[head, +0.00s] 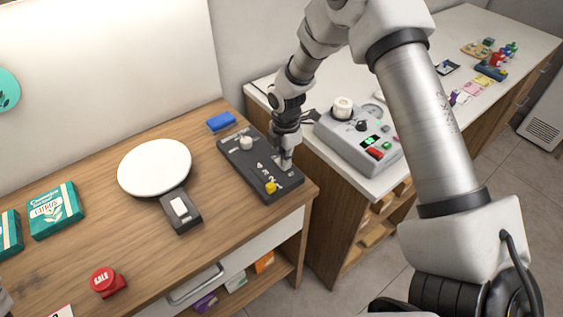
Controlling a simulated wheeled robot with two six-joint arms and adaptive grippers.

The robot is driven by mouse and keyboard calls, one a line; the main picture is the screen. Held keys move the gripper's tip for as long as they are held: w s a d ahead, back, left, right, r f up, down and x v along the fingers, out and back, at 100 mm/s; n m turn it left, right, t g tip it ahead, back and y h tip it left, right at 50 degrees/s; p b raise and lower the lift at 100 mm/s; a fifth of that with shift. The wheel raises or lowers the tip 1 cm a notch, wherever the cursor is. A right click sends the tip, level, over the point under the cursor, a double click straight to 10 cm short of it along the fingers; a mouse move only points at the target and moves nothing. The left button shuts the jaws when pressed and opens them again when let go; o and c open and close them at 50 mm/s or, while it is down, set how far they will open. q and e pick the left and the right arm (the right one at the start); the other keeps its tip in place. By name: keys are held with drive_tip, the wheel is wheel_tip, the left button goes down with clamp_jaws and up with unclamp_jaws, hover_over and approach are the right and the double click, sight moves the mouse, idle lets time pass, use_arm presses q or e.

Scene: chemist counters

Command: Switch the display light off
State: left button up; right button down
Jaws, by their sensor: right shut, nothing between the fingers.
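A dark control panel (249,166) lies on the wooden counter, with a pale round knob (246,143), white markings and a yellow knob (270,187). My right gripper (286,165) is shut and empty, pointing down at the panel's right part; I cannot tell whether it touches. It hides some of the panel. A small dark box with a white rocker switch (180,207) lies left of the panel, beside a round white plate (155,167). I cannot tell which control belongs to the display light, or whether it is lit. My left gripper is not in view.
A blue block (221,122) lies behind the panel. Green-and-white boxes (55,210) and a red item (106,282) are at left. A grey device (357,139) with lit green and red parts stands on the white counter at right. The wooden counter's front middle is clear.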

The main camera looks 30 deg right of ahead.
wheel_tip(320, 180, up, 7)
drive_tip(key=p, duration=0.6)
drive_tip(key=shift+f, duration=0.1)
idle(0.4)
